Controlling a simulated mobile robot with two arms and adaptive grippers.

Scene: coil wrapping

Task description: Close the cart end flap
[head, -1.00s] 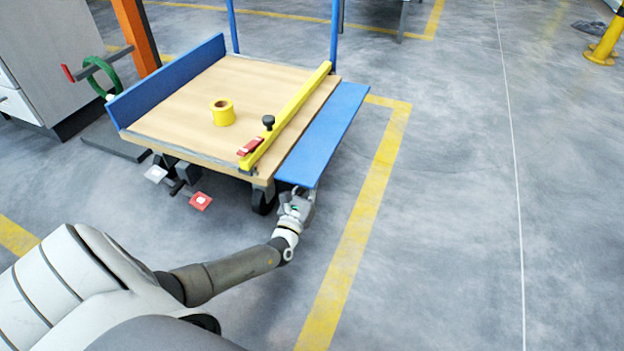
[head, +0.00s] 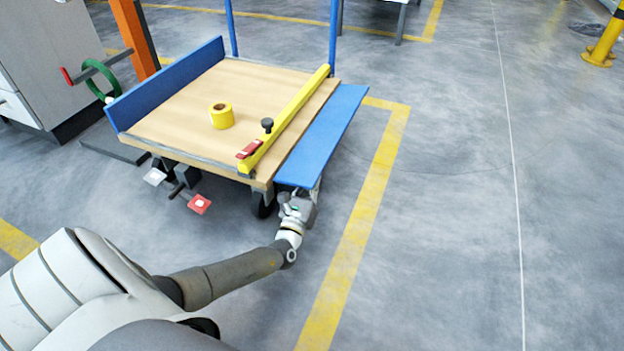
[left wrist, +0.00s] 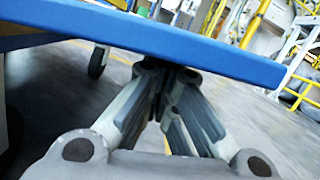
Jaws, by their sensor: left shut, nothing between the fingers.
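The cart's blue end flap (head: 323,135) sticks out roughly flat from the right end of the cart deck. The matching blue board (head: 170,82) at the left end stands upright. My left gripper (head: 312,190) is at the flap's near end, low beside the cart, its tips partly hidden by the flap. In the left wrist view the flap's blue edge (left wrist: 190,45) crosses above the left gripper (left wrist: 172,72). Its fingers meet, shut and empty, just under the flap; whether they touch it I cannot tell. My right gripper is out of view.
On the wooden deck (head: 175,100) are a yellow tape roll (head: 221,116) and a yellow bar (head: 290,118) with a black knob, alongside the flap. Red and white pedals (head: 200,204) stick out below the deck. The floor right of the flap is clear, with a yellow line (head: 362,210).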

